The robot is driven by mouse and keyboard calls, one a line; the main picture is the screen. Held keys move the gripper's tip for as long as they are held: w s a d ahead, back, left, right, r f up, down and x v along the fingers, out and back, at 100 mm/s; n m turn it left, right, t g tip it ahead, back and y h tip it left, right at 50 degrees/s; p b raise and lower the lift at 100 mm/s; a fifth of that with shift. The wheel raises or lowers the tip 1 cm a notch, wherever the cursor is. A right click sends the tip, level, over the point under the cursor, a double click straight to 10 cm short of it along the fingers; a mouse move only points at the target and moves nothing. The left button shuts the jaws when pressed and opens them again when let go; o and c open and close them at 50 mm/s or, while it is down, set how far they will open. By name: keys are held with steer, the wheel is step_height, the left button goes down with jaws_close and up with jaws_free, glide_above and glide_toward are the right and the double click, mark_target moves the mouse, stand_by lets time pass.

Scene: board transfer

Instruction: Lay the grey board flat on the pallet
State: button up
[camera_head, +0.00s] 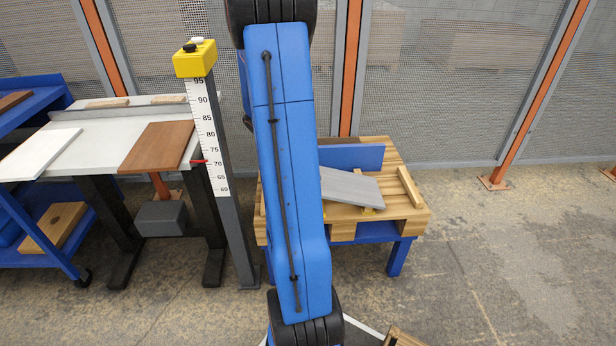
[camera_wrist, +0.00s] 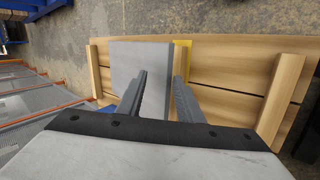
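The grey board (camera_head: 350,187) is on the wooden pallet (camera_head: 408,211) in the head view, face up and apparently slightly tilted. Its left part is hidden behind my blue arm. In the wrist view the grey board (camera_wrist: 140,58) lies over the slats of the pallet (camera_wrist: 235,58), with a yellow piece (camera_wrist: 183,50) at its right edge. My gripper (camera_wrist: 160,76) has its fingers apart. The left finger overlaps the board's face and the right finger is just past its right edge. I cannot tell whether they touch it. My gripper is hidden in the head view.
A blue panel (camera_head: 352,157) stands at the pallet's back. A wooden strip (camera_head: 410,187) runs along its right side. A post with a height scale (camera_head: 211,135) and a table (camera_head: 100,140) with boards stand left. Mesh fencing is behind. Floor at right is clear.

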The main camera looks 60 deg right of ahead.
steer(key=shift+t, duration=0.4)
steer(key=shift+w+r, duration=0.1)
steer(key=shift+w, duration=0.1)
steer(key=shift+w+a+r+y, duration=0.15)
steer(key=shift+w+a+r, duration=0.15)
steer(key=shift+w, duration=0.35)
steer(key=shift+w+a+r+y, duration=0.15)
steer(key=shift+w+a+r, duration=0.15)
steer(key=shift+w, duration=0.3)
steer(key=o, duration=0.6)
steer(key=shift+c, duration=0.2)
step_height(320, 180, up, 8)
steer(key=w, duration=0.1)
steer(key=shift+w+a+f, duration=0.2)
steer(key=shift+a, duration=0.1)
